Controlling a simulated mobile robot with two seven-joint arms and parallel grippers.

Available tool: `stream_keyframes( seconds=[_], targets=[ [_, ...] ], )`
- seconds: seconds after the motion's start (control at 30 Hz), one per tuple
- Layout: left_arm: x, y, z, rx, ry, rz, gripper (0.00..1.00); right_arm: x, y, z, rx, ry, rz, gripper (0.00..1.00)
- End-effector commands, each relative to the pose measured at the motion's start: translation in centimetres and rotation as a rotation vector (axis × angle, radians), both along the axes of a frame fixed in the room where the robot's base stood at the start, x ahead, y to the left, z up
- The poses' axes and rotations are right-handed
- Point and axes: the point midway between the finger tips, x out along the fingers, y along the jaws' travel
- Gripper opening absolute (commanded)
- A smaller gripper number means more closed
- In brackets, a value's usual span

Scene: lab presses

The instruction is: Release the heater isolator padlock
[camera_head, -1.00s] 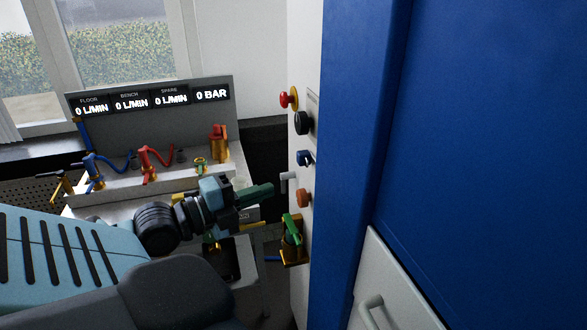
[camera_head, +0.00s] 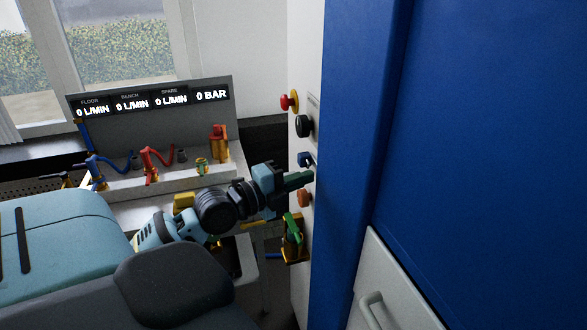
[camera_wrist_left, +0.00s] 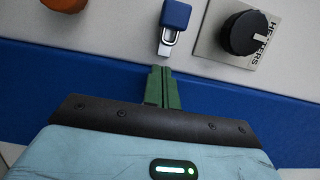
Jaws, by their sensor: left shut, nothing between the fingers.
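The blue padlock (camera_head: 305,158) is on the pale panel at the cabinet's side, below the black heaters knob (camera_head: 303,125). In the left wrist view the padlock (camera_wrist_left: 176,14) shows a blue body and a silver shackle, beside the round black knob (camera_wrist_left: 252,33) on its plate marked HEATERS. My left gripper (camera_head: 308,177) is just below the padlock in the head view, fingers pointing at the panel. In the left wrist view its green fingers (camera_wrist_left: 162,72) are shut and empty, their tips a little short of the shackle. My right gripper is not in view.
A red mushroom button (camera_head: 289,102) sits above the knob, and an orange knob (camera_head: 304,198) below the padlock. A green-handled brass valve (camera_head: 293,228) stands under my gripper. The blue cabinet (camera_head: 480,140) fills the right. A bench with hoses and displays (camera_head: 150,100) is behind.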

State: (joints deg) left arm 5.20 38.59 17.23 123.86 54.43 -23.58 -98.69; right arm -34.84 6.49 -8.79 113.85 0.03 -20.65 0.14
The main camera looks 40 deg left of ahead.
Motion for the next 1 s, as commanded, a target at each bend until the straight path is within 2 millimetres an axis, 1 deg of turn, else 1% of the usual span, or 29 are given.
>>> stream_keyframes(
  seconds=[0.03, 0.1, 0.3, 0.47, 0.77, 0.87, 1.0],
  targets=[
    [0.3, 0.9, -0.1, 0.006, 0.003, 0.005, 0.00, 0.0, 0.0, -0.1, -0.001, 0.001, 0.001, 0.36],
    [0.7, 1.7, -0.1, 0.005, 0.002, 0.005, 0.00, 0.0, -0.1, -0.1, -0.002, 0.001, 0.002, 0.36],
    [1.3, 2.9, -0.2, 0.004, 0.003, 0.004, 0.00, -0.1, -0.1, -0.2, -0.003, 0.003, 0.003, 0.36],
    [1.4, 3.2, -0.1, 0.004, 0.002, 0.004, 0.00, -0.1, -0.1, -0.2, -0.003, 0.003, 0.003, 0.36],
    [1.4, 3.3, -0.1, 0.003, 0.001, 0.004, 0.00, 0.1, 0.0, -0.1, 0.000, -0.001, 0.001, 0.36],
    [1.5, 3.5, -0.4, 0.006, 0.006, 0.006, 0.00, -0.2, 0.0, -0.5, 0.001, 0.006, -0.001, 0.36],
    [1.8, 4.3, -1.0, 0.011, 0.014, 0.009, 0.00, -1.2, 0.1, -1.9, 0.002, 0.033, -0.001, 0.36]
  ],
)
